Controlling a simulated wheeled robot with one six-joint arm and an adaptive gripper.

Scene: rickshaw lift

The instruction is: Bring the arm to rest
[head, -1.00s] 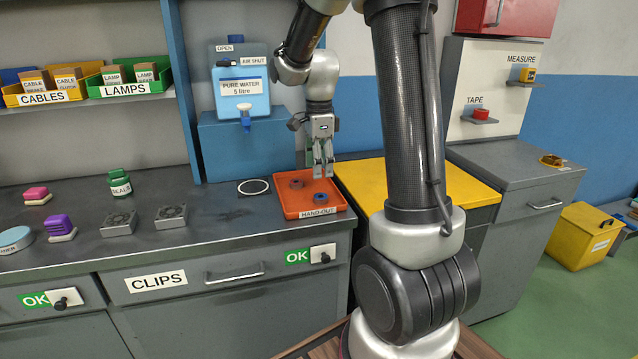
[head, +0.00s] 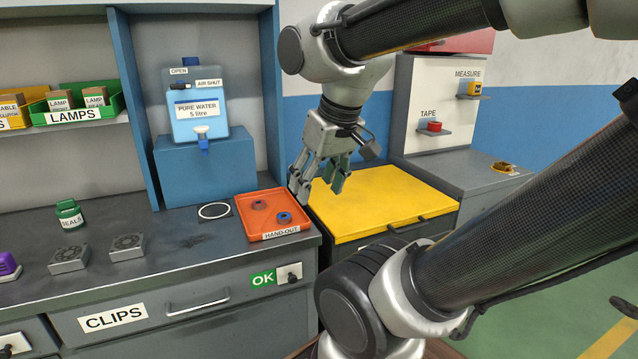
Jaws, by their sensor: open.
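My gripper (head: 318,190) is open and empty. It hangs in the air with its fingers pointing down, in front of the right edge of the hand-out tray and the left part of the yellow top. My arm is bent, with its links reaching across the right side of the head view. The orange hand-out tray (head: 262,225) lies on the grey bench and holds two small ring-shaped parts, a brownish one (head: 259,205) and a blue one (head: 285,217).
A blue water tank (head: 198,107) stands on a blue block behind the bench. The yellow-topped unit (head: 390,202) is clear on top. A red tape roll (head: 434,127) and a yellow measure (head: 474,89) sit on small shelves. Two grey fans and a green seals jar (head: 69,214) are on the left.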

